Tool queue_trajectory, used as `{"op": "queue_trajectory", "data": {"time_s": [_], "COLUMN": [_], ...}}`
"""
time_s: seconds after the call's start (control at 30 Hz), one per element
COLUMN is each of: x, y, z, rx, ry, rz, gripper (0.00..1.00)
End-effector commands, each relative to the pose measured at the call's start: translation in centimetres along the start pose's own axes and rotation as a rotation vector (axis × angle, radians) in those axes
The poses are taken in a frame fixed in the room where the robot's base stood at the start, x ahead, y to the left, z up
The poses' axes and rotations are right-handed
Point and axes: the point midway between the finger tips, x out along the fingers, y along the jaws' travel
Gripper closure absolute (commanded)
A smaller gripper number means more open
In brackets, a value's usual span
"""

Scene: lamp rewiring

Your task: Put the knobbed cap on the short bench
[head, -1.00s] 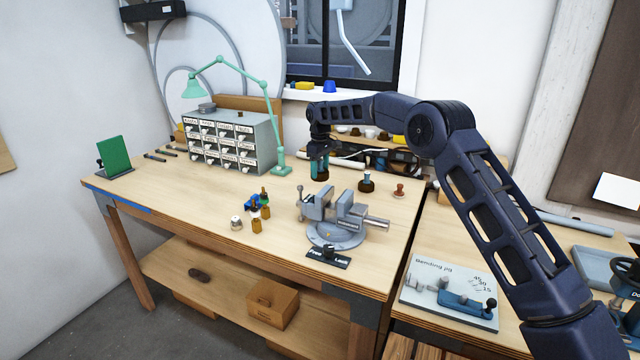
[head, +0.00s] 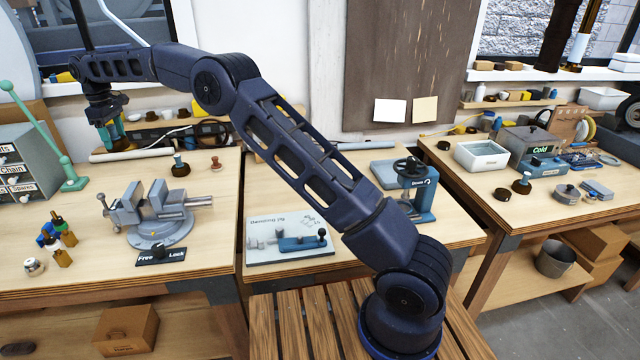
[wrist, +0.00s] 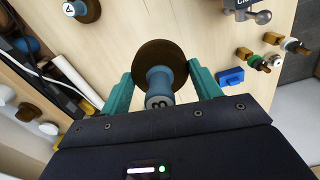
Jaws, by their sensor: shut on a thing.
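My gripper (wrist: 161,92) is shut on a knobbed cap, a round brown disc (wrist: 155,50) with a blue knob and a dark mark on the knob's end. In the head view my gripper (head: 112,134) is over the back of the left workbench, left of another brown cap with a blue knob (head: 180,167). The held cap is hard to make out there. That other cap also shows in the wrist view (wrist: 82,10), marked A. A narrower bench (head: 340,240), likely the short bench, stands right of the left workbench and carries a bending jig.
The narrower bench also holds a blue press (head: 415,190). The right bench has a white tub (head: 481,155) and similar dark caps (head: 521,186).

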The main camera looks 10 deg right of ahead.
Motion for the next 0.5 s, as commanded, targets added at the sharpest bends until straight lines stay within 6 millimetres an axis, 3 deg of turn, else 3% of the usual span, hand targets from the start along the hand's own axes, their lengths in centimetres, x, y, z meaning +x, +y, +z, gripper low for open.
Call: {"op": "queue_trajectory", "data": {"time_s": [0.17,0.5], "x": [-0.2,0.4], "y": [4.6,12.7], "z": [5.0,17.6], "rx": [0.067,0.219], "ry": [0.001,0.004], "rz": [0.000,-0.002], "gripper": [0.62,0.62]}}
